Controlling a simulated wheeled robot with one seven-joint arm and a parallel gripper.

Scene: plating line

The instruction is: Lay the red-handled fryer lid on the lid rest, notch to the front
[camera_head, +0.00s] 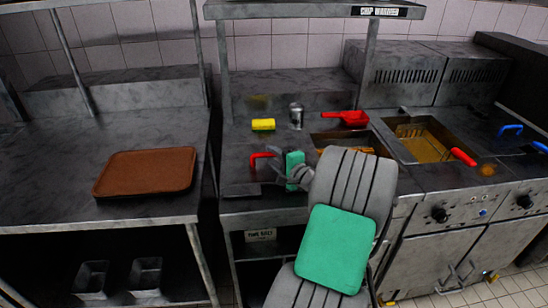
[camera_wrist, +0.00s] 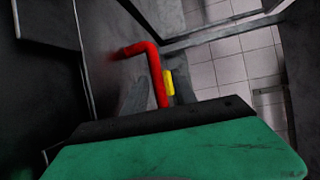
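The lid's bent red handle (camera_head: 262,156) stands over the dark counter left of the fryer. The lid plate below it cannot be told from the dark metal. The handle shows large in the wrist view (camera_wrist: 154,68). My gripper (camera_head: 279,165) is at the handle's right end, its fingers pointing left. In the wrist view my grey fingers (camera_wrist: 157,92) stand on either side of the handle, with a small gap on the right side. The handle's near end is hidden behind my gripper body. A flat dark plate (camera_head: 241,190) lies at the counter's front; whether it is the lid rest is unclear.
A yellow sponge (camera_head: 263,124), a metal can (camera_head: 296,115) and a red scoop (camera_head: 346,118) stand behind the handle. The fryer well (camera_head: 425,140) with a red-handled basket is to the right. A brown tray (camera_head: 146,172) lies on the left table.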

